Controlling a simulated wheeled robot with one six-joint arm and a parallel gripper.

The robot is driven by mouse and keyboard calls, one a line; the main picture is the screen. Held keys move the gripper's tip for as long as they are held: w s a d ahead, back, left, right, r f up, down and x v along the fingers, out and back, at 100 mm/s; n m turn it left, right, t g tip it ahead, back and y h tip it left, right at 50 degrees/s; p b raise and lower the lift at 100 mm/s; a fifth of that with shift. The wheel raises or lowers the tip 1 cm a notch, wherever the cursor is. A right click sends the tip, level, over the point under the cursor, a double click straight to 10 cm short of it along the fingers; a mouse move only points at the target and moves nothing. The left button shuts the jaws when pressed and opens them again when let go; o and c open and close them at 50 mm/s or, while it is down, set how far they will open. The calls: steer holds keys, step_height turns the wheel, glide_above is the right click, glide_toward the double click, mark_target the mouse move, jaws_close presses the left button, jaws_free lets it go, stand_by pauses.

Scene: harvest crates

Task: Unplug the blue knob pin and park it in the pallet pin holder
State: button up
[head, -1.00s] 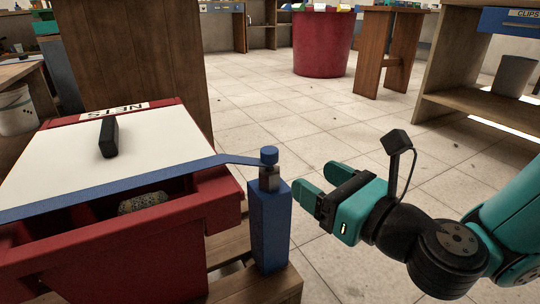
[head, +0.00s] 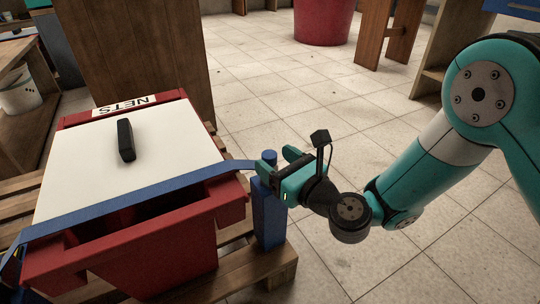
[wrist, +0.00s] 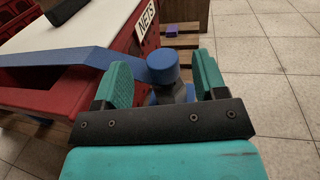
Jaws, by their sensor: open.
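The blue knob pin (head: 269,155) stands upright at the top of the blue post (head: 268,215), at the end of the blue strap (head: 140,191). In the wrist view the round knob (wrist: 162,66) shows between my two teal fingers, with a gap on each side. My gripper (head: 276,168) is open at the post's top, reaching in from the right. The pin's lower part is hidden by my gripper. I cannot make out the pallet pin holder for certain; a small purple-blue block (wrist: 171,31) lies beyond the knob in the wrist view.
The strap crosses the red NETS crate (head: 150,260) and its white lid (head: 125,165), which has a black handle (head: 125,140). The crate stands on a wooden pallet (head: 255,272). A wooden panel (head: 140,60) rises behind.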

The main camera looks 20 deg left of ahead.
mark_target(265, 152)
steer(key=shift+x, duration=2.35)
steer(key=shift+w+d+f, duration=0.1)
steer(key=shift+f, duration=0.05)
steer(key=c, duration=1)
